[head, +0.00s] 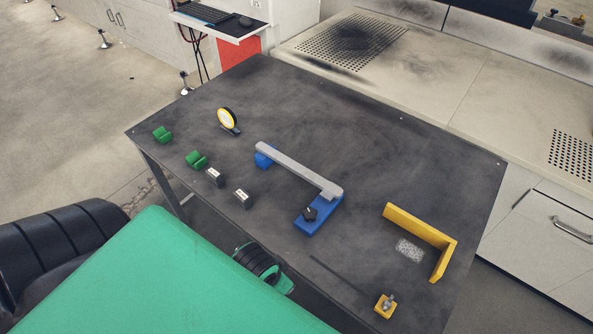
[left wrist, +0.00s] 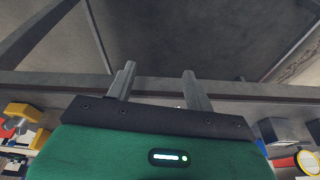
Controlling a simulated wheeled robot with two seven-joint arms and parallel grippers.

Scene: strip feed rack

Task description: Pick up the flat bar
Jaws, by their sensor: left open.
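A light grey flat bar (head: 295,168) lies across a blue fixture. Its far left end rests on a small blue block (head: 264,160). Its near right end rests on a longer blue base (head: 318,220) with a black knob (head: 310,213). My left arm's green link fills the bottom left of the head view, and no fingertips show there. In the left wrist view my left gripper (left wrist: 159,70) is open, with its two grey fingers apart and nothing between them. The bar cannot be made out in that view. My right gripper is in neither view.
The dark table holds two green blocks (head: 196,159), a yellow-ringed dial (head: 228,119), two small dark blocks with white tops (head: 242,197), a yellow L-shaped fence (head: 415,226) and a small yellow block (head: 385,307). The table's back middle is clear.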

